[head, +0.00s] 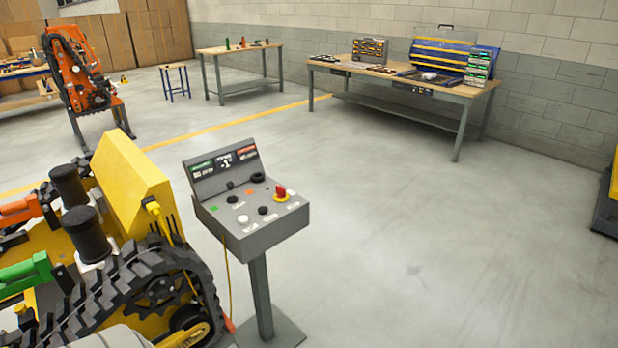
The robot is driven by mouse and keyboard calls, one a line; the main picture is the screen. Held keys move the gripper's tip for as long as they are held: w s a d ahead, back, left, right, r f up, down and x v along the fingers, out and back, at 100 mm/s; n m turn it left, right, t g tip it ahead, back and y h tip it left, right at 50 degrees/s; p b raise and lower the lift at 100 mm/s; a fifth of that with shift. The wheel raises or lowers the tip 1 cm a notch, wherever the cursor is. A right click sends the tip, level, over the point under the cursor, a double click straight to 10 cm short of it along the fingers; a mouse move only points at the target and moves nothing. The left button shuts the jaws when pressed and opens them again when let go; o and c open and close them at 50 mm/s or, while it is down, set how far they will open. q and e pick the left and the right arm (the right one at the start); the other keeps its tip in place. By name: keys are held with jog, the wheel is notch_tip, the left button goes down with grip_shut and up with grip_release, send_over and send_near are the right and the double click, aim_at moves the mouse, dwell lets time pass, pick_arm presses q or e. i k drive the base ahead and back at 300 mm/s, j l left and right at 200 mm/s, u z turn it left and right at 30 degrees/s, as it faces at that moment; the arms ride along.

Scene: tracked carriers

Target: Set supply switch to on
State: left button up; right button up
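A grey control console (262,234) stands on a post in the centre-left, its sloped top facing me. The upright back panel (224,166) carries green, dark and red labels. The labels are too small to read, so I cannot tell which control is the supply switch or how it is set. Neither of my grippers is in view.
A yellow tracked carrier (138,185) with black tracks stands close left of the console, a yellow cable hanging between them. An orange tracked machine (75,70) is behind. Workbenches (455,88) line the back wall. The floor right of the console (430,240) is clear.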

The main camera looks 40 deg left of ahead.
aim_at(280, 191)
jog(key=i+l+u, duration=0.1)
jog(key=i+u, duration=0.3)
jog(key=i+l+u, duration=0.25)
jog(key=i+u, duration=0.2)
jog(key=i, duration=0.1)
